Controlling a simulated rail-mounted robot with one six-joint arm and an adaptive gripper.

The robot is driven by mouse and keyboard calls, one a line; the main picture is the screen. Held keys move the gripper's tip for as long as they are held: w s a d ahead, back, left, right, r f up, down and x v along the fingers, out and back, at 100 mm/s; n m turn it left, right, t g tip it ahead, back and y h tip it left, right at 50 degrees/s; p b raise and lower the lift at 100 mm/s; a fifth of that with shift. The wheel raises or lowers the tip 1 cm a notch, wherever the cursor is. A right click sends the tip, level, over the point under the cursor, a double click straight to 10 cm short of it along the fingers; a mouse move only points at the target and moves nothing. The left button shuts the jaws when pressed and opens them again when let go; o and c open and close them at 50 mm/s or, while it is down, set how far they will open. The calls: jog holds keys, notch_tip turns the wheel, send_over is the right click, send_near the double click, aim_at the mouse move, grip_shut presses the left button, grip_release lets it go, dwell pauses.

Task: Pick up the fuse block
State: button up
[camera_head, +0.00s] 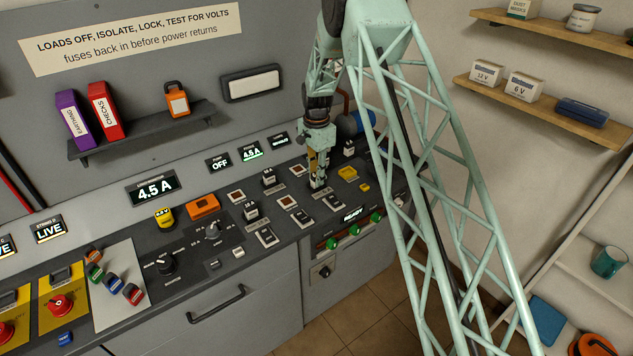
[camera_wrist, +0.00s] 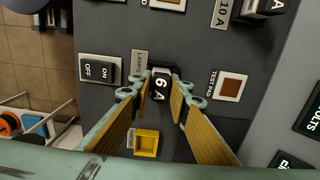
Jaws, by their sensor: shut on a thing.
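The fuse block (camera_wrist: 161,83), dark with a white "6 A" on it, shows between my fingertips in the wrist view. My gripper (camera_wrist: 159,96) is shut on it, one tan-padded finger on each side. In the head view my gripper (camera_head: 318,182) points down at the right part of the dark console, and the fuse block there is mostly hidden by the fingers. I cannot tell whether the block is still seated in its socket.
Close around the gripper are a lamps rocker switch (camera_wrist: 100,69), a test pad (camera_wrist: 231,86) and a yellow socket (camera_wrist: 146,143). Other fuse blocks (camera_head: 252,211) stand on the console (camera_head: 190,254). A shelf with binders (camera_head: 140,136) hangs behind.

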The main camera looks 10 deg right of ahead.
jog(key=shift+r, duration=0.2)
jog(key=shift+r, duration=1.6)
jog(key=s+r+b, duration=0.1)
jog(key=s, duration=1.5)
jog(key=shift+d+r, duration=0.15)
jog(key=shift+d, duration=0.3)
